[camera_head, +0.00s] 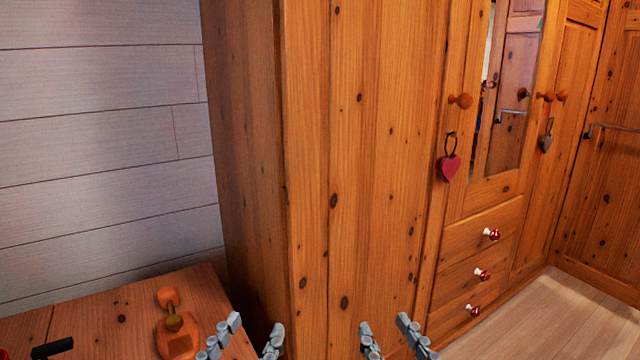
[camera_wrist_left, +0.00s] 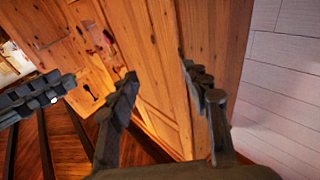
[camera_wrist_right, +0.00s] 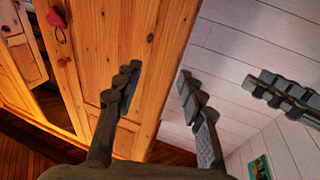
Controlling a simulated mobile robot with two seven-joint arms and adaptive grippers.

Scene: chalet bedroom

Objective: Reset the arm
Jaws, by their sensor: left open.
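My left gripper (camera_head: 252,338) shows at the bottom of the head view, in front of the wooden wardrobe's side and beside a wooden table top. Its fingers are apart with nothing between them, as the left wrist view (camera_wrist_left: 163,92) also shows. My right gripper (camera_head: 388,338) is to its right at the bottom edge, in front of the wardrobe. Its fingers are also apart and empty in the right wrist view (camera_wrist_right: 157,92). Both arms are mostly hidden below the head view's frame.
The pine wardrobe (camera_head: 375,160) fills the middle, with drawers (camera_head: 478,275) and hanging hearts at right. A wooden table (camera_head: 85,320) at lower left bears a small wooden object (camera_head: 178,338) and a dark handle-like piece (camera_head: 52,348). Bare floor (camera_head: 560,320) shows at lower right.

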